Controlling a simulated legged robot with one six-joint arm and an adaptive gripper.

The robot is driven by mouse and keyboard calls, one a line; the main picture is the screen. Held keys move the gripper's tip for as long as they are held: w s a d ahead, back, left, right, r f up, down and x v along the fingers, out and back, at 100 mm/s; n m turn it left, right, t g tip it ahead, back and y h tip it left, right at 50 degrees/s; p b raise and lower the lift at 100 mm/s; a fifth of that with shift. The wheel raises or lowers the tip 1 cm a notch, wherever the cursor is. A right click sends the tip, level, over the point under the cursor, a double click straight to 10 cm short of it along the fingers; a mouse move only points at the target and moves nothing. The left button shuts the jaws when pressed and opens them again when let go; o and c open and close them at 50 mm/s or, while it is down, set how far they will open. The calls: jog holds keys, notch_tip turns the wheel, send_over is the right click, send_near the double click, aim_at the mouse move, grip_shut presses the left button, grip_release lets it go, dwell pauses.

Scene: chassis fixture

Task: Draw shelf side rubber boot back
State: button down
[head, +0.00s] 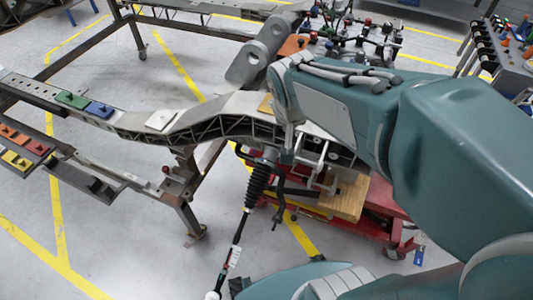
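A black ribbed rubber boot (257,186) sits on a slanted rod below the grey chassis beam, near the middle of the head view. The thin rod (236,245) runs down from it toward the floor, with a white label on it. A metal joint housing (268,157) is at the boot's upper end. My teal arm reaches in from the right, and its end is just above and right of the boot. My gripper (309,152) is mostly hidden by my arm and blends with metal parts under the beam. Its finger opening cannot be made out, and no contact with the boot shows.
The long grey chassis beam (215,108) crosses above the boot. A dark bent bracket (281,193) hangs close to its right. A red cart (385,207) with a wooden block (346,196) stands behind. Fixture legs (188,205) stand to the left. Open floor lies lower left.

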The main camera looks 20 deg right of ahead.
jog(key=w+f+m, duration=0.1)
jog(key=w+f, duration=0.4)
jog(key=f, duration=0.3)
jog(key=w+f+m, duration=0.1)
jog(key=w+f, duration=0.4)
jog(key=f, duration=0.3)
jog(key=w+d+f+m+g+h, duration=0.1)
jog(key=w+f, duration=0.4)
jog(key=f, duration=0.3)
jog(key=shift+w+f+m, duration=0.2)
jog(key=shift+w+m, duration=0.15)
jog(key=shift+m, duration=0.05)
jog(key=shift+s+a+f, duration=0.75)
jog(key=shift+s+f, duration=0.1)
jog(key=shift+s, duration=0.05)
jog(key=shift+s+a+f, duration=0.25)
jog(key=shift+s+a, duration=0.15)
jog(key=shift+s, duration=0.05)
